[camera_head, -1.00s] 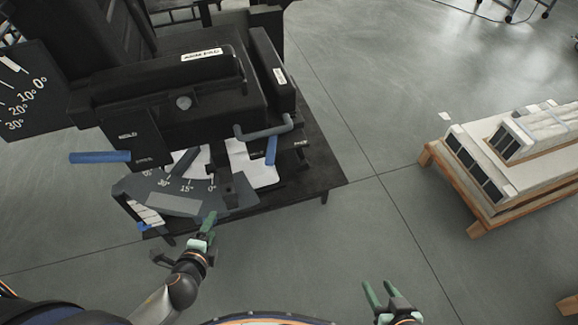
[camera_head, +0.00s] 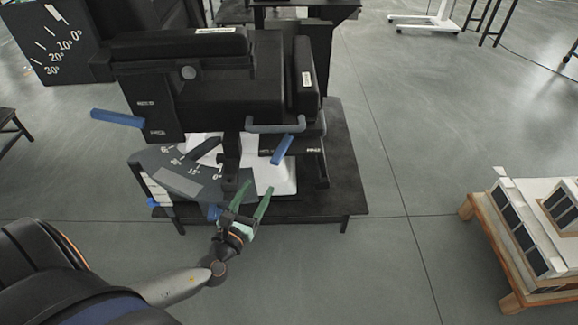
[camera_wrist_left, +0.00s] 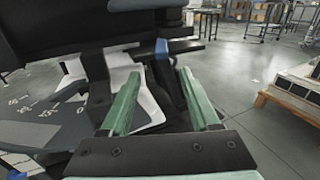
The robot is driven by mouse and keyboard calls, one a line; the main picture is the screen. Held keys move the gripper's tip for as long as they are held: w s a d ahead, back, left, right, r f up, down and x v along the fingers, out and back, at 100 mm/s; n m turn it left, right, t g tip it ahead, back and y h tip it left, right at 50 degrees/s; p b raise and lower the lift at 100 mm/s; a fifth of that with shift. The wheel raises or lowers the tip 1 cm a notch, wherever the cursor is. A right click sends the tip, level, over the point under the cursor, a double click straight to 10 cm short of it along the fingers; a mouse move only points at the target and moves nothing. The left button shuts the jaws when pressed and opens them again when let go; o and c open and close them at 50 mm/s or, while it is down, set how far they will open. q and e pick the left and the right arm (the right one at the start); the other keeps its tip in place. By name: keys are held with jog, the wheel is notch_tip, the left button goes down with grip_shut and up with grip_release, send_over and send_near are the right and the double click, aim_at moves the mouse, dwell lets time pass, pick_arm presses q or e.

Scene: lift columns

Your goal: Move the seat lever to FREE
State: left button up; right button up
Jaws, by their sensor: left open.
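A dark chair-like apparatus carries several blue-handled levers. One blue lever (camera_head: 282,149) slants down under the seat's right front, between two small labels too blurred to read surely. Another blue lever (camera_head: 117,118) sticks out left beside two more labels. I cannot tell from the lettering which is the seat lever. My left gripper (camera_head: 254,190) is open and empty, its green fingers pointing up toward the right blue lever, below and apart from it. In the left wrist view the blue lever tip (camera_wrist_left: 162,48) shows ahead, between the green fingers. My right gripper is not in view.
A grey angle scale (camera_head: 180,185) sits left of my gripper, and a grey bar handle (camera_head: 275,127) lies just above the right lever. The black platform (camera_head: 345,185) bears the apparatus. A wooden pallet with panels (camera_head: 535,240) stands right; floor between is clear.

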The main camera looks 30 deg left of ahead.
aim_at(274, 163)
pick_arm(q)
jog(key=w, duration=0.4)
jog(key=w+a, duration=0.1)
jog(key=w, duration=0.3)
jog(key=w+b, duration=0.1)
jog(key=w, duration=0.3)
jog(key=shift+w+a, duration=0.25)
jog(key=shift+a, duration=0.15)
grip_shut()
dwell(0.9)
